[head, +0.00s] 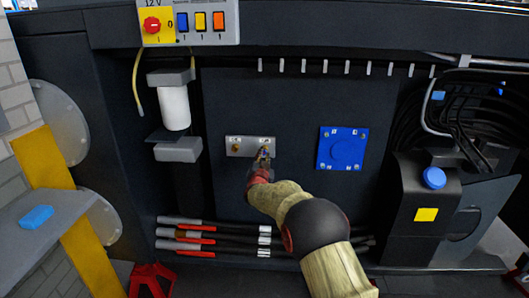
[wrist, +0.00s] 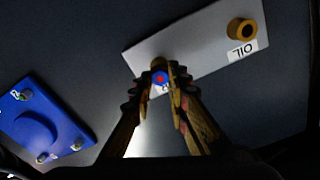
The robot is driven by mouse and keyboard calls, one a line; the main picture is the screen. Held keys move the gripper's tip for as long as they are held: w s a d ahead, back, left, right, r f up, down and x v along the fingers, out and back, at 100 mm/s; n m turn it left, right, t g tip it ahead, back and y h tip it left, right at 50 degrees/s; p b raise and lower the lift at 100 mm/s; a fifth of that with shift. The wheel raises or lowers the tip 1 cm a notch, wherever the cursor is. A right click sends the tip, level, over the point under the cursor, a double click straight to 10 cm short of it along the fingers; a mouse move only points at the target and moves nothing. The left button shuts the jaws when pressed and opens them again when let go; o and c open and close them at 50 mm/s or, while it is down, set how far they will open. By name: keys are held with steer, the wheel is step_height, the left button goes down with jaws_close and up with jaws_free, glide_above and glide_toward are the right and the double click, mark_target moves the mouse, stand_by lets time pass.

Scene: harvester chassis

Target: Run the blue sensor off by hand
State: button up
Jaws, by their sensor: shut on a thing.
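A small grey plate (head: 249,152) is on the dark chassis panel, and it also shows in the wrist view (wrist: 200,42). It carries a brass port (head: 236,148) on the left, labelled OIL in the wrist view (wrist: 241,30). My gripper (head: 264,158) is at the plate's right end. In the wrist view its fingers are shut on the blue sensor (wrist: 160,77), a small round blue piece with a red centre. The sensor's sides and thread are hidden by the fingers, and I cannot tell how far it sits in the plate.
A blue square plate (head: 343,148) with corner bolts is to the right of my gripper. A switch box (head: 211,38) is above. A white filter (head: 174,107) is at left, with pipes (head: 205,234) below. A shelf (head: 68,209) with a blue block (head: 36,217) is at far left.

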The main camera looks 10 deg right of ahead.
steer(key=shift+f, duration=0.1)
jaws_close()
steer(key=shift+p, duration=0.3)
steer(key=shift+r+n+p, duration=0.2)
steer(key=shift+n+p, duration=0.9)
steer(key=shift+p, duration=0.15)
steer(key=n+p, duration=0.4)
steer(key=shift+s+n, duration=0.1)
steer(key=shift+n, duration=0.2)
steer(key=shift+s+f, duration=0.1)
steer(key=shift+f, duration=0.15)
steer(key=shift+a, duration=0.1)
steer(key=shift+s, duration=0.1)
steer(key=shift+o, duration=0.7)
jaws_free()
steer(key=shift+r, duration=0.1)
jaws_close()
